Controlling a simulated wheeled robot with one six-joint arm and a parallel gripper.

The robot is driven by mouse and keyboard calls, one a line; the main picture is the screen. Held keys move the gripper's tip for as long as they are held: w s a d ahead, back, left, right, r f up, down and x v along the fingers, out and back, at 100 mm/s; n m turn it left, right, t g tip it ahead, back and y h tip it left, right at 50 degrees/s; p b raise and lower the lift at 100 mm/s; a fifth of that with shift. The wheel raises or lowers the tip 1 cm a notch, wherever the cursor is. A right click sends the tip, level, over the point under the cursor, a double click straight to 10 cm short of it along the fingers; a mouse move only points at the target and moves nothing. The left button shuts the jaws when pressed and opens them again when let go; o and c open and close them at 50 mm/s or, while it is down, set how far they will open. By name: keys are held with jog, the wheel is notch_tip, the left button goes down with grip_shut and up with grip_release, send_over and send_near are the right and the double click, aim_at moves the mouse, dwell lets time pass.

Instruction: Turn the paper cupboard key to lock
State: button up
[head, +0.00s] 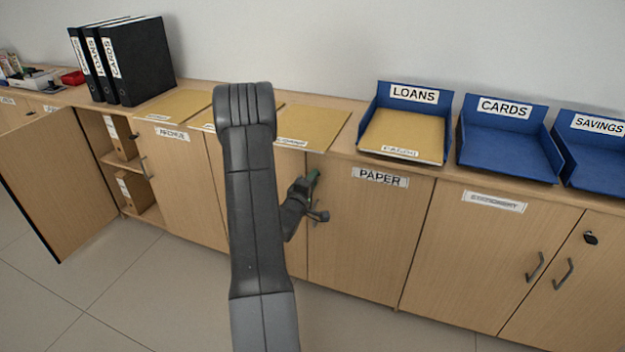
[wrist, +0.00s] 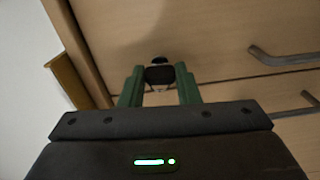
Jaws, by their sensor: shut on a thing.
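The paper cupboard door (head: 365,240), under the label PAPER (head: 380,177), is closed. My gripper (head: 314,177) is at the upper left part of this door, with its green fingers towards the wood. In the wrist view my gripper (wrist: 160,80) has its two green fingers on either side of the black key (wrist: 158,74) and is shut on it. The key is at the lock on the door face. In the head view the key is hidden by my gripper, and its exact turn angle is hard to tell.
Door handles (wrist: 285,57) show at the right in the wrist view. On the counter are blue trays (head: 510,150), yellow folders (head: 175,105) and black binders (head: 140,62). A cupboard door (head: 45,185) stands open at the far left. The floor (head: 130,300) in front is clear.

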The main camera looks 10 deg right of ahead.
jog(key=shift+n, duration=0.6)
jog(key=o, duration=1)
jog(key=p+v, duration=0.1)
jog(key=v, duration=1.2)
jog(key=shift+s+a, duration=0.3)
jog(key=x, duration=1.4)
jog(key=shift+b, duration=0.35)
